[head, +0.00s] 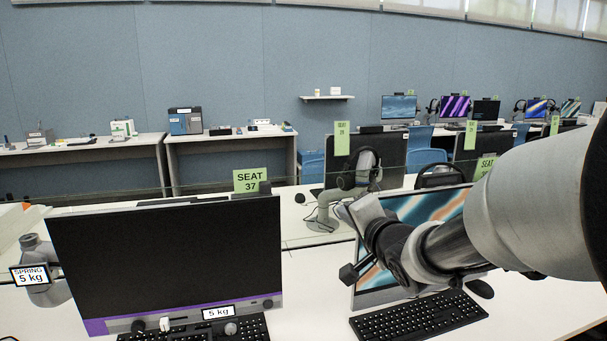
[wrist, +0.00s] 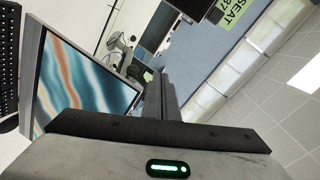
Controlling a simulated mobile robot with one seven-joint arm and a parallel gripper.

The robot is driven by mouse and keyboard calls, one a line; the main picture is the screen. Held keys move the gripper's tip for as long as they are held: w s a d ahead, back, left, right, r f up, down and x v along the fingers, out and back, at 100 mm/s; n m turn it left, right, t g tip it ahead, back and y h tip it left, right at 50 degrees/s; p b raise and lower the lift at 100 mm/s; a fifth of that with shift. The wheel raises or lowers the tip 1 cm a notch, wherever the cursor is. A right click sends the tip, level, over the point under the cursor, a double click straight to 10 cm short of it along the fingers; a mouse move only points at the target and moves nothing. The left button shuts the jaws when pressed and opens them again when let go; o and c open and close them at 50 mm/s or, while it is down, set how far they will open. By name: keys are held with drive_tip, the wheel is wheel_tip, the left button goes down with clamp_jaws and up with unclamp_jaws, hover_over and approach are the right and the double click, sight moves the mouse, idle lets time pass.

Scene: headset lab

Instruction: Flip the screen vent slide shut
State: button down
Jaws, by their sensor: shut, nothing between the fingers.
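A dark monitor (head: 170,260) stands at the left front in the head view. Its lower bezel (head: 185,314) has a purple strip, a small white tab (head: 165,323), round grey knobs (head: 231,329) and a "5 kg" label (head: 218,312). Which of these is the vent slide I cannot tell for sure. My gripper (head: 349,273) is shut and empty, to the right of this monitor and in front of a second monitor with a striped picture (head: 425,206). In the wrist view the closed fingers (wrist: 168,98) show beside that striped screen (wrist: 85,75).
Keyboards (head: 420,315) lie before both monitors. A grey monitor arm labelled "SPRING 5 kg" (head: 30,276) stands at the far left. A headset (head: 358,168) hangs on a stand behind. A "SEAT 37" sign (head: 251,180) rises behind the dark monitor.

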drive_tip(key=w+a+r+m+y+p, duration=0.1)
drive_tip(key=a+r+m+y, duration=0.1)
drive_tip(key=a+y, duration=0.3)
drive_tip(key=shift+w+a+t+p, duration=0.3)
drive_tip(key=w+a, duration=0.7)
drive_tip(key=a, duration=0.2)
drive_tip(key=shift+w, duration=0.25)
drive_tip(key=shift+d, duration=0.1)
